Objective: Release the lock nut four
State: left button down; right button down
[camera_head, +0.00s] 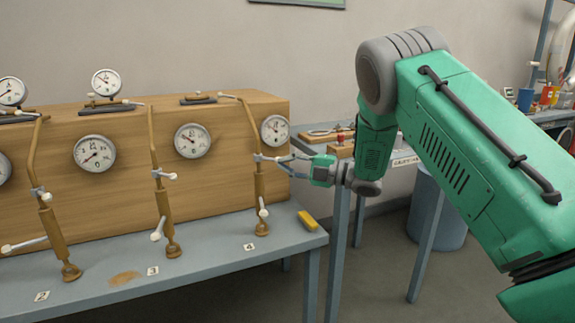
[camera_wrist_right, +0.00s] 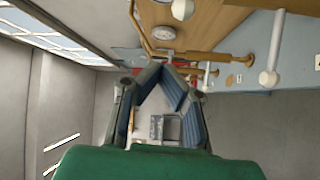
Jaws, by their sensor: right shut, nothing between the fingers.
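Pipe stand four (camera_head: 260,190) is a brown upright tube at the right end of the wooden box, behind the label "4" (camera_head: 249,247). It has a white upper lever at its collar (camera_head: 258,158) and a white lower lever (camera_head: 263,211). Which part is the lock nut is hard to tell. My right gripper (camera_head: 284,161) is shut and empty, right beside the upper lever; whether they touch is unclear. In the right wrist view its fingertips (camera_wrist_right: 166,66) meet in front of the pipes, and a large white lever (camera_wrist_right: 270,77) hangs at the right. My left gripper is out of view.
The wooden box (camera_head: 130,190) carries several round gauges and two more pipe stands (camera_head: 164,200) (camera_head: 55,235) on the grey table. A yellow block (camera_head: 307,221) lies near the table's right corner. A blue bin (camera_head: 437,212) stands under another table behind my right arm.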

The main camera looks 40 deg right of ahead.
jog(key=s+d+f+p, duration=0.1)
jog(key=s+d, duration=0.2)
jog(key=d, duration=0.4)
jog(key=shift+s, duration=0.15)
jog(key=shift+f, duration=0.1)
